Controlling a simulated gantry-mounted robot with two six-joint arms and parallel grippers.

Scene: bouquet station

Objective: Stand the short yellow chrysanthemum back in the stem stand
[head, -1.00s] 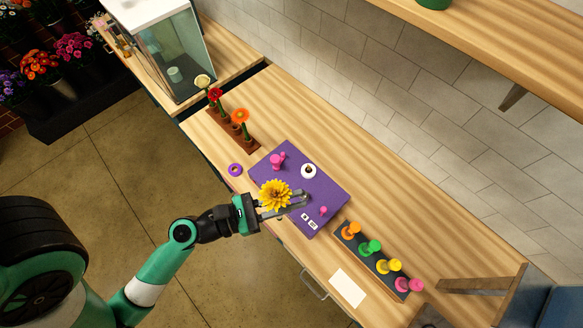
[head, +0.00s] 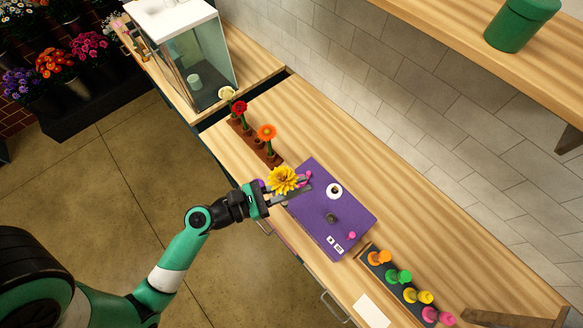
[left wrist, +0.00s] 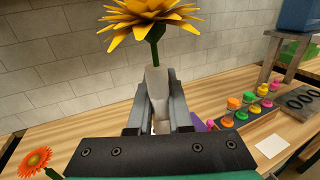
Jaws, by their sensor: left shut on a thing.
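The yellow chrysanthemum (head: 283,180) is held in my left gripper (head: 300,193), its bloom above the fingers. In the left wrist view the bloom (left wrist: 150,14) stands over a green stem, upright between the shut fingers (left wrist: 157,100). The brown stem stand (head: 268,157) lies on the bench, up and left of the gripper. It holds a cream flower (head: 227,93), a red flower (head: 240,107) and an orange flower (head: 267,132). A hole shows in it between the red and orange flowers. My right gripper is not in view.
A purple mat (head: 345,215) lies beside the gripper, with a white ring (head: 334,191) and small pink pieces on it. A dark rack (head: 373,257) with several coloured pegs and a white card (head: 371,311) are at lower right. A glass case (head: 208,65) stands beyond the stand.

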